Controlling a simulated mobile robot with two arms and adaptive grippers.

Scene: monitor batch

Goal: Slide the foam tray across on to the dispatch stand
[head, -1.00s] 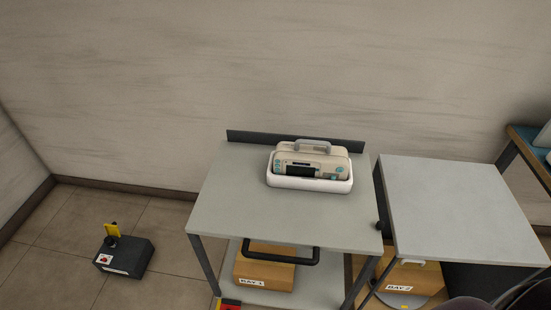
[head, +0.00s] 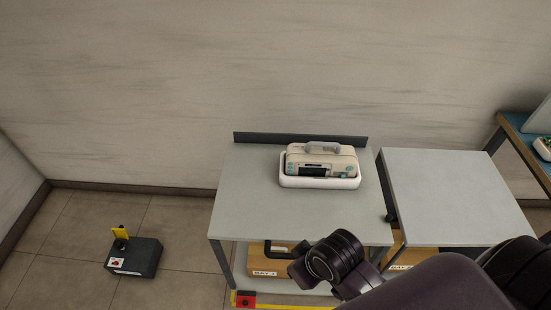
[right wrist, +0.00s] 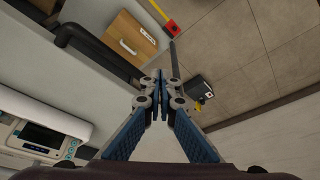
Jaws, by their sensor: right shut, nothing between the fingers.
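The white foam tray (head: 320,183) holds a beige monitor (head: 322,162) with a dark screen and a grey handle. It stands on the back right part of a grey-topped cart (head: 255,205). A second grey-topped table (head: 455,200), bare, stands right of the cart and looks like the dispatch stand. In the right wrist view the tray's white rim (right wrist: 45,108) and monitor (right wrist: 30,150) show at lower left. My right gripper (right wrist: 160,78) is shut and empty, apart from the tray. In the head view my right arm reaches over the cart's front. My left gripper is not in view.
A dark lip (head: 300,138) runs along the cart's back edge, by the wall. A cardboard box (right wrist: 122,46) sits on the lower shelf. A black device (head: 134,257) with a yellow flag stands on the floor at left. A blue-topped bench is at far right.

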